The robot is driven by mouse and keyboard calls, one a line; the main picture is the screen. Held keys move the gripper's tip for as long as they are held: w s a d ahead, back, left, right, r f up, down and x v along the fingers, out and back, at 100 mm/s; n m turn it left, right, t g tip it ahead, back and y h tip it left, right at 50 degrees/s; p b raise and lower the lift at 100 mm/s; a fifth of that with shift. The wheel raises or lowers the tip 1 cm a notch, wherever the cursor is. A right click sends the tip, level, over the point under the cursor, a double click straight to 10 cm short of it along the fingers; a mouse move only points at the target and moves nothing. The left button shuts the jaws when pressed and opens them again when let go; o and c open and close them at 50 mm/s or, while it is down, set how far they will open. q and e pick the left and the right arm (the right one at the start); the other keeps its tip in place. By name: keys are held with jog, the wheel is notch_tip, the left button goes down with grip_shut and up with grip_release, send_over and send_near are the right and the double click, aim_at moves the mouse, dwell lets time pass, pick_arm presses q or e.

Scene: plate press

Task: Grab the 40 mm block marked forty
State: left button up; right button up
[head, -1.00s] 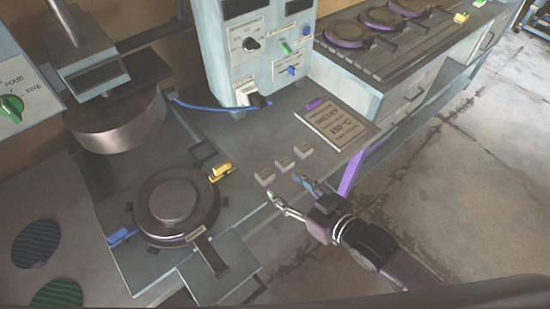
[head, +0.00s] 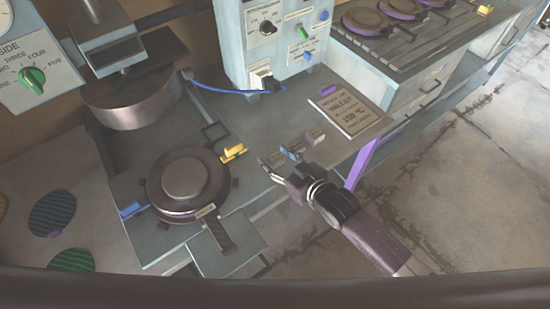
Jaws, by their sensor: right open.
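My left gripper is out of view.
A round plate press (head: 188,180) with a yellow clip (head: 233,152) stands left of the blocks. A sign plate (head: 346,108) lies to their right. A control box (head: 270,45) with a blue cable stands behind. Open floor lies right of the bench.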

jog(key=c, duration=1.2)
jog(key=shift+c, duration=0.9)
jog(key=shift+r, duration=0.15)
grip_shut()
